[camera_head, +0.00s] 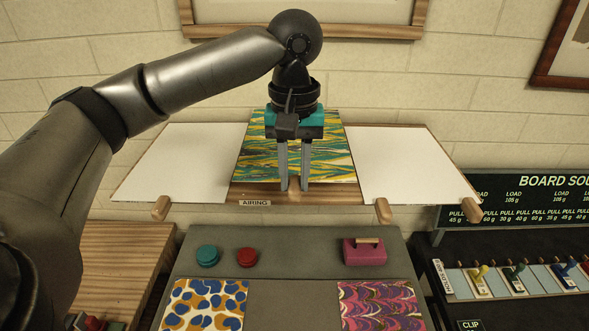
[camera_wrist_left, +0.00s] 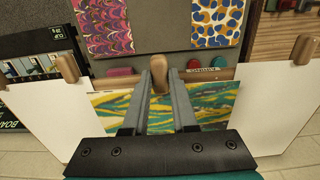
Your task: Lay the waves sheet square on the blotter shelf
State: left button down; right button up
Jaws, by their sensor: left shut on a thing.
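A sheet with teal, green and yellow wavy streaks (camera_head: 258,158), which looks like the waves sheet, lies on the middle wooden shelf (camera_head: 335,196) labelled AIRING. It also shows beneath my fingers in the left wrist view (camera_wrist_left: 216,105). White surfaces flank it at left (camera_head: 180,160) and right (camera_head: 405,165); I cannot tell which is the blotter shelf. My left gripper (camera_head: 295,188) comes down over the middle shelf's front. In the wrist view its fingers are shut on a wooden peg handle (camera_wrist_left: 159,78), mostly hidden in the head view. My right gripper is not in view.
A grey table in front holds a blue-orange spotted sheet (camera_head: 205,303), a pink-purple scalloped sheet (camera_head: 380,305), a teal lid (camera_head: 208,255), a red lid (camera_head: 246,257) and a pink block (camera_head: 363,253). Wooden pegs (camera_head: 161,208) (camera_head: 382,210) stick out beside the middle shelf.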

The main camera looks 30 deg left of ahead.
aim_at(295, 197)
pick_arm(q)
jog(key=shift+s, duration=0.1)
jog(key=shift+f, duration=2.35)
jog(key=shift+c, duration=0.7)
grip_release()
jog(key=shift+r, duration=0.1)
jog(key=shift+r, duration=3.45)
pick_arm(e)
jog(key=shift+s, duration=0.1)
